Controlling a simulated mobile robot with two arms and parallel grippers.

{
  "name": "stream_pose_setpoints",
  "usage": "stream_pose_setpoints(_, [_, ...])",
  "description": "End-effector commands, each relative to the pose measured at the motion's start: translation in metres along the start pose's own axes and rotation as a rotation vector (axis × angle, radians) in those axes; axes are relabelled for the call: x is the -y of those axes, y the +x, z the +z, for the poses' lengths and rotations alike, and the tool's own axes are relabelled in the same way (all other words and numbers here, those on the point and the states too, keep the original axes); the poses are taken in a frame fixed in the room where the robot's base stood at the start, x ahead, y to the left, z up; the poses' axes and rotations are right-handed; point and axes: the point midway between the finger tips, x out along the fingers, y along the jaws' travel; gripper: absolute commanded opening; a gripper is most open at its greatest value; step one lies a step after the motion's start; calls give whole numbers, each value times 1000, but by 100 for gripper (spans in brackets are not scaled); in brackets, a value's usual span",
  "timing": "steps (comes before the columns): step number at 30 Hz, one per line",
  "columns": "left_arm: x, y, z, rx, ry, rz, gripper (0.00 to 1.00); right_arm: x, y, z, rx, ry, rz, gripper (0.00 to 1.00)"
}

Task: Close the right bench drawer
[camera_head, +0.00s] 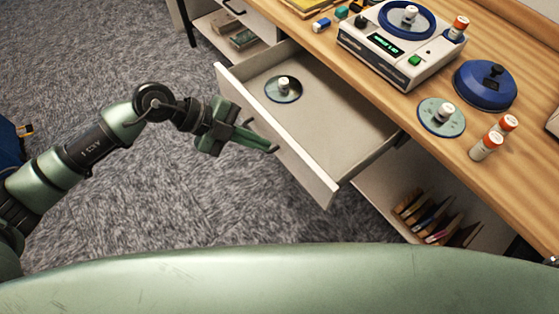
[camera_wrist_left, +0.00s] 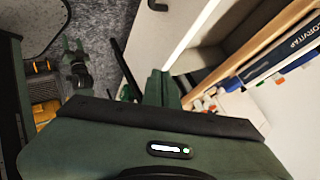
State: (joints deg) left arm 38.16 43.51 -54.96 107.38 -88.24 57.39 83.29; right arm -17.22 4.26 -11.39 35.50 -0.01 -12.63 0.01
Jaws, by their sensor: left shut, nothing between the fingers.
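The bench drawer (camera_head: 330,192) is pulled out from the wooden bench, its front panel facing me in the head view. A dark bar handle sits on the drawer's front, partly behind my left gripper. My left gripper (camera_head: 276,149) is shut and empty, its fingertips close to the drawer front near the handle; I cannot tell whether they touch. The left wrist view shows the gripper's green fingers (camera_wrist_left: 160,88) together, with pale cabinet surfaces beyond.
On the bench (camera_head: 390,105) stand a white machine with a green display (camera_head: 400,50), a blue domed lid (camera_head: 485,85), a disc (camera_head: 441,117) and orange-capped vials (camera_head: 486,146). An open shelf with several books (camera_head: 430,215) is below. Carpet (camera_head: 180,200) lies open in front.

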Motion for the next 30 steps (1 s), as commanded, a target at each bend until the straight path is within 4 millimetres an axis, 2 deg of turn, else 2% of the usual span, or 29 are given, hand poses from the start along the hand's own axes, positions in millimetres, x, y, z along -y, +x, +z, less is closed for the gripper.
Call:
stream_pose_setpoints(1, [-13, -8, 13, 58, 4, 71, 0, 0, 3, 0, 0, 0, 0, 50])
stream_pose_setpoints(3, [-27, -16, 25, 118, -3, 144, 0, 0, 3, 0, 0, 0, 1, 50])
stream_pose_setpoints(8, [-38, -17, 34, 162, -15, 197, 0, -2, 2, 0, 0, -2, 3, 50])
stream_pose_setpoints(14, [-43, 14, 38, 158, -15, 196, 0, -6, -2, 0, 0, -4, 6, 50])
stream_pose_setpoints(23, [-56, 76, 48, 157, -15, 195, 0, -6, -7, 0, -1, -4, 7, 50])
stream_pose_setpoints(25, [-42, 82, 49, 159, -12, 190, 0, -6, -10, -1, -1, -4, 7, 50])
stream_pose_setpoints(30, [-29, 95, 51, 159, -13, 192, 0, -6, -12, -1, -1, -5, 7, 50])
